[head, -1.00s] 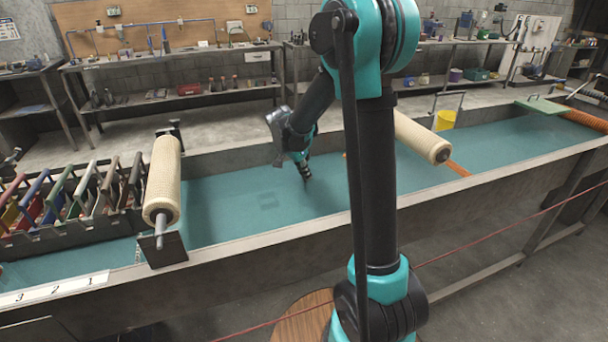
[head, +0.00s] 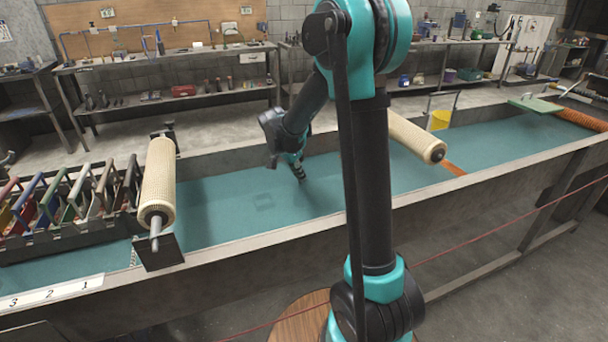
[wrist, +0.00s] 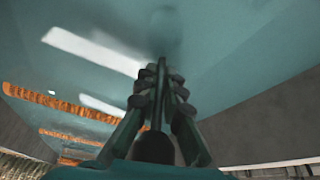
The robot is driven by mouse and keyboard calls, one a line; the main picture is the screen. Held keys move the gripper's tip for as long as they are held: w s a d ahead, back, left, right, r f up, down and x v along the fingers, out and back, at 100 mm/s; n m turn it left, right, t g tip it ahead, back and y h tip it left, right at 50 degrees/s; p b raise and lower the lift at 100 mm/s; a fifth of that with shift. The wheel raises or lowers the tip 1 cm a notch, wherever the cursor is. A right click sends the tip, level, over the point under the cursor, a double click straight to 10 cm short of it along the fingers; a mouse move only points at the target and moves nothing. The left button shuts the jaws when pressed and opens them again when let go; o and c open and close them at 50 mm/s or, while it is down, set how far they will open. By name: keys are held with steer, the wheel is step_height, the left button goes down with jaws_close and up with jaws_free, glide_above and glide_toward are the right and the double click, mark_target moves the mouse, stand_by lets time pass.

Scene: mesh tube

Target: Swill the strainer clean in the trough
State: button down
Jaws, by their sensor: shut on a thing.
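My gripper (head: 301,178) points down into the trough (head: 350,222), with its fingertips at or just above the teal water. In the wrist view its fingers (wrist: 165,78) are close together around a thin dark strip, apparently part of the strainer; its body cannot be made out. A faint dark square patch (head: 263,200) shows in the water to the left of the gripper; I cannot tell whether it is a submerged thing or a shadow. The trough's water fills most of the wrist view.
A cream mesh roller (head: 158,185) spans the trough on the left, another (head: 417,138) on the right. A rack of coloured frames (head: 70,205) lies far left. Water between the rollers is open.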

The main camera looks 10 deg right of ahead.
steer(key=shift+s+a, duration=0.15)
steer(key=shift+a, duration=0.6)
steer(key=shift+s+a, duration=0.15)
steer(key=shift+a, duration=0.55)
steer(key=shift+d, duration=0.1)
steer(key=shift+w+d, duration=0.55)
steer(key=shift+d, duration=2.25)
steer(key=s+a, duration=0.1)
steer(key=a, duration=0.5)
stand_by(0.6)
step_height(320, 180, up, 16)
stand_by(1.3)
stand_by(0.5)
